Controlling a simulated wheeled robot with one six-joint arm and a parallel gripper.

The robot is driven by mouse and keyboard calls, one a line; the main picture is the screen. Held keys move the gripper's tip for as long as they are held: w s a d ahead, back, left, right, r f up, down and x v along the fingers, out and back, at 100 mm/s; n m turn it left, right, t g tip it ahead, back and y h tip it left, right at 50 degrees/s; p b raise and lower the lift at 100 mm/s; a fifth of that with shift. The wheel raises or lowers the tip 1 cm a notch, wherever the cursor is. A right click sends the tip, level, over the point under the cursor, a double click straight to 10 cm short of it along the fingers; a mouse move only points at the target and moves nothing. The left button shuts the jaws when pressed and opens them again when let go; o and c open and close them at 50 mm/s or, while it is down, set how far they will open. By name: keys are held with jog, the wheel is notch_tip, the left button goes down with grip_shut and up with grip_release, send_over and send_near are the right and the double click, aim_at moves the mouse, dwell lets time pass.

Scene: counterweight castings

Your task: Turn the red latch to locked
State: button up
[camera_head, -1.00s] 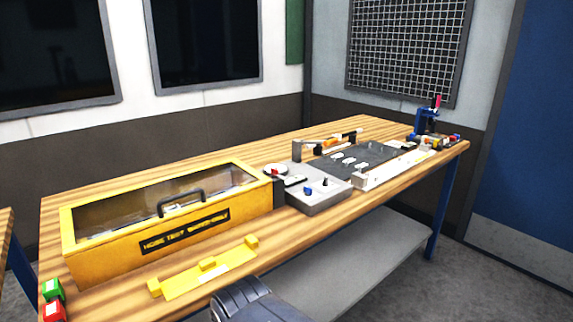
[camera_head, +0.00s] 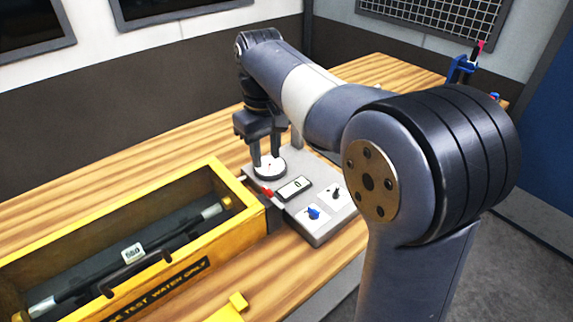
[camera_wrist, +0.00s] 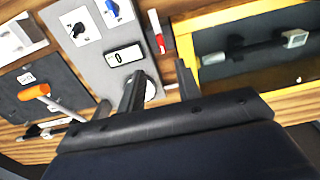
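The small red latch (camera_head: 262,190) sits at the left edge of the grey control panel (camera_head: 322,232), beside the right end of the yellow box (camera_head: 225,240). In the wrist view the latch (camera_wrist: 160,43) lies just beyond the fingertips, with a pale strip behind it. My gripper (camera_head: 266,157) points down over the panel's white round dial (camera_head: 270,167), behind the latch. Its fingers are apart and nothing shows between them; the wrist view also shows the gripper (camera_wrist: 160,66) open. I see no contact with the latch. I cannot read which setting the latch is at.
The panel carries a small display (camera_head: 294,188), a blue knob (camera_head: 313,212) and a black knob (camera_head: 336,193). The yellow box holds a dark bar (camera_head: 130,262) and has a dark handle. A yellow bracket (camera_head: 228,308) lies in front. An orange-handled tool (camera_wrist: 36,92) shows in the wrist view.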

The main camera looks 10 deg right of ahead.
aim_at(268, 190)
notch_tip(268, 190, down, 10)
jog(key=shift+s+f, duration=0.15)
jog(key=shift+f, duration=0.05)
dwell(0.3)
grip_shut()
